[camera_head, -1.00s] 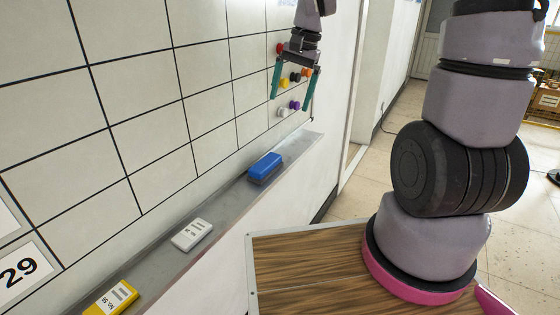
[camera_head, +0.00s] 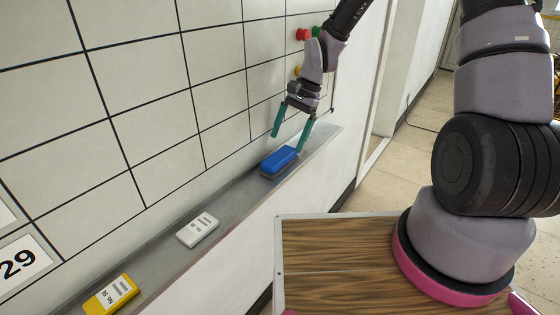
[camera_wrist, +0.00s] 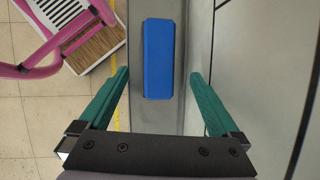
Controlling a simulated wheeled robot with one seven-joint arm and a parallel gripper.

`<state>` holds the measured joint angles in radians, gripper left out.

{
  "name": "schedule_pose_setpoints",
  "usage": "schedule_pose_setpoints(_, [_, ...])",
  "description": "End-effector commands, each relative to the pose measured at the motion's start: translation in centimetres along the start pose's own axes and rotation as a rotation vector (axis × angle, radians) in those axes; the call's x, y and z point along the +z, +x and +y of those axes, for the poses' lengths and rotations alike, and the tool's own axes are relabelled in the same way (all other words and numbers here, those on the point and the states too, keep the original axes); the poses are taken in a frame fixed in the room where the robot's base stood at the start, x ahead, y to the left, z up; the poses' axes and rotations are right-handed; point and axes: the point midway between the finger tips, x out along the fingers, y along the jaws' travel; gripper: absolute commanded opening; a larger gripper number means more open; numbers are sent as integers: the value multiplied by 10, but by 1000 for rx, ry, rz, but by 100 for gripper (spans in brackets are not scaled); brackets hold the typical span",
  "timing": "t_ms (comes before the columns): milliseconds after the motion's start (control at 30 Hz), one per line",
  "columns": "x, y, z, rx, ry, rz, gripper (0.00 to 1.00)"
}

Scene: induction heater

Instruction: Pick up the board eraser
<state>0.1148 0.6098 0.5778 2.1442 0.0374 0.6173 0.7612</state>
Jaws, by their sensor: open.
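The board eraser (camera_head: 279,161) is a blue block with a grey underside, lying on the grey ledge under the whiteboard. My gripper (camera_head: 291,134) is open just above the eraser, its two green fingers pointing down. In the wrist view the eraser (camera_wrist: 159,59) lies lengthwise between the lines of the two open fingers (camera_wrist: 160,80), slightly ahead of the palm. The fingers do not appear to touch it, and nothing is held.
The ledge (camera_head: 236,196) also bears a white box (camera_head: 198,229) and a yellow box (camera_head: 111,295) farther left. The gridded whiteboard (camera_head: 150,120) rises right behind the ledge. Coloured magnets (camera_head: 303,34) sit on the board near my arm. My wooden-topped base stands in front.

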Motion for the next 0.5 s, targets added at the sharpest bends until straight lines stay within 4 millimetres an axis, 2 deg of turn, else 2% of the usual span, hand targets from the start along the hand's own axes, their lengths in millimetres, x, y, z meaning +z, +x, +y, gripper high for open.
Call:
schedule_pose_setpoints(300, [5,44,2,3,-1,-3,98])
schedule_pose_setpoints(500, [4,50,2,0,-1,0,98])
